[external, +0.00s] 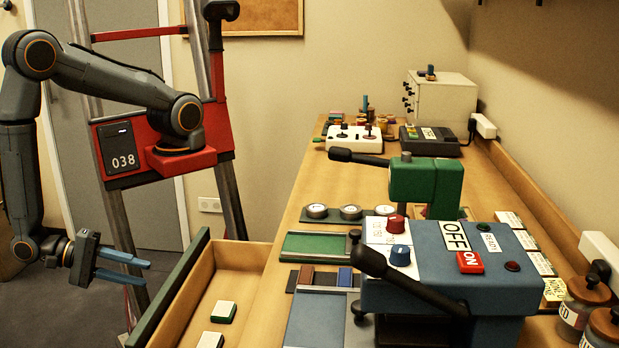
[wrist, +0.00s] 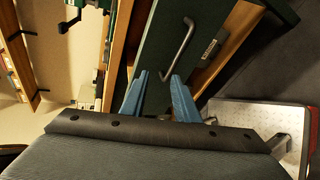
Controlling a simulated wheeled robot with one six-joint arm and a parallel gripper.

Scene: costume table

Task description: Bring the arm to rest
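My gripper (external: 146,273) hangs at the left, in front of the pulled-out drawer (external: 232,256). Its two blue fingers point right and stand apart, with nothing visible between them. In the wrist view the open fingers (wrist: 160,82) point toward the dark green drawer front, with its metal handle (wrist: 179,40) beyond them. My arm is bent, with the forearm hanging down beside the red column. In the external view the gripper appears left of the green drawer front (external: 172,290); the exact gap cannot be told.
Two green-and-white blocks (external: 223,312) (external: 210,340) lie in the drawer. The table holds a blue machine (external: 440,270) with black levers, a green press (external: 425,180), a white control box (external: 354,139) and jars (external: 583,305). The floor left of the drawer looks clear.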

